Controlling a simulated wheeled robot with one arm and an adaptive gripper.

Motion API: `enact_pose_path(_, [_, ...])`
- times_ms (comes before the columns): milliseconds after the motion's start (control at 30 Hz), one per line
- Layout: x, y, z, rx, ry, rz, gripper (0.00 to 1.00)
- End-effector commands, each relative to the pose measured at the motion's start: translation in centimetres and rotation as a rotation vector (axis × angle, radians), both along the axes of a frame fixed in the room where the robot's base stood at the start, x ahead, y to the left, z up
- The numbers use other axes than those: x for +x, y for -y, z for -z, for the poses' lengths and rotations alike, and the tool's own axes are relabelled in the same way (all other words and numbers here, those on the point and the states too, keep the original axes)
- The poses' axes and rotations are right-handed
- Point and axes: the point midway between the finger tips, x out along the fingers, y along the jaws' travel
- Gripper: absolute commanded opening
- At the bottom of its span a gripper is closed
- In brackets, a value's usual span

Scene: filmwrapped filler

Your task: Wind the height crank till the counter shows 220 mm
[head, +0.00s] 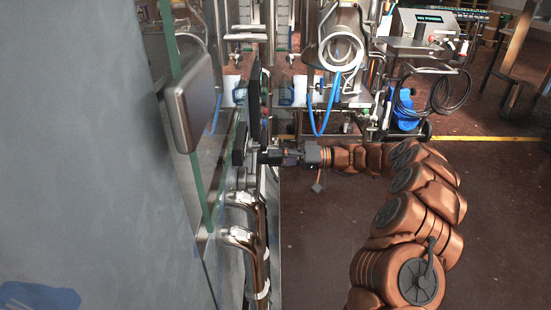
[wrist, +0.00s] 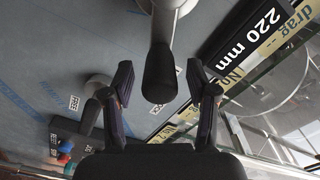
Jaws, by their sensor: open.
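The crank's black grip (wrist: 160,78) hangs from a light grey crank arm (wrist: 168,25) at the top middle of the wrist view. My gripper (wrist: 159,88) is open, with one finger on each side of the black grip. Gaps show between the fingers and the grip. In the head view my gripper (head: 266,157) is at the side of the machine, and the crank cannot be made out there.
A round grey knob (wrist: 97,86) is left of my gripper. Coloured buttons (wrist: 65,150) are at lower left. In the head view, bent metal pipes (head: 243,238) run below my gripper, and a glass edge (head: 196,190) stands left. Dark floor (head: 320,250) is open between pipes and arm.

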Motion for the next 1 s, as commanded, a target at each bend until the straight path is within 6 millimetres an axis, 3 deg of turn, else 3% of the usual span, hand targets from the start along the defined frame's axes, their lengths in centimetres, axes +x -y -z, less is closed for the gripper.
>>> enact_pose_path(267, [-0.1,0.9,0.0,0.0,0.0,0.0,0.58])
enact_pose_path(733, [-0.6,9.2,0.0,-0.002,0.002,0.002,0.58])
enact_pose_path(1000, [-0.9,11.6,0.0,0.0,-0.001,-0.001,0.58])
